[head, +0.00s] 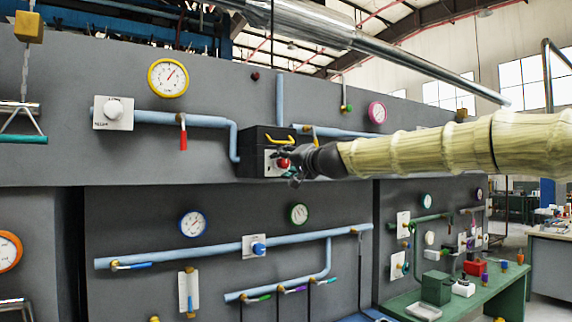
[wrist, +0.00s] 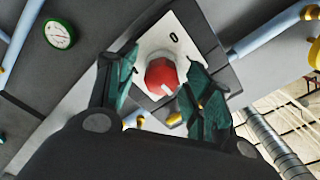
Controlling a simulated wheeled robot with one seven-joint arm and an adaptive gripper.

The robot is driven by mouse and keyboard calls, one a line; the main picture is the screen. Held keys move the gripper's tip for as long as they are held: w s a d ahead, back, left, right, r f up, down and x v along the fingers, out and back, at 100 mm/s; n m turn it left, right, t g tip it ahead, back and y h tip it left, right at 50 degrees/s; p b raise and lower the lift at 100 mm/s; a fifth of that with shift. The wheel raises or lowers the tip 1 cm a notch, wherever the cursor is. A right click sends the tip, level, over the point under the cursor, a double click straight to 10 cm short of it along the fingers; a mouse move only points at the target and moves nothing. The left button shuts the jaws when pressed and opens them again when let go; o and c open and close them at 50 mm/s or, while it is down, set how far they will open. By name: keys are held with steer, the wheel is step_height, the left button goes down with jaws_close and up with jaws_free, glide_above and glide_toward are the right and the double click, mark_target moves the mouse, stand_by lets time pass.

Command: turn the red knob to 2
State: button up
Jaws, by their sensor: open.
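The red knob (wrist: 162,76) sits on a white plate (wrist: 186,45) marked 0, between my gripper's fingers in the wrist view. A pale pointer mark shows on the knob's lower right side. My gripper (wrist: 160,92) is open, with one dark green finger on each side of the knob; I cannot tell whether either finger touches it. In the head view the red knob (head: 284,163) shows on the front of a black box (head: 252,150), with my gripper (head: 293,172) right at it. The gripper partly hides the plate, and no number 2 is readable.
A pipe with a red-handled lever (head: 183,134) and a yellow gauge (head: 168,78) are left of the box. Yellow handles (head: 280,138) are just above the knob. A blue knob (head: 258,248) and another pipe lie below. A green bench (head: 470,290) stands at lower right.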

steer(key=v, duration=1.2)
stand_by(0.4)
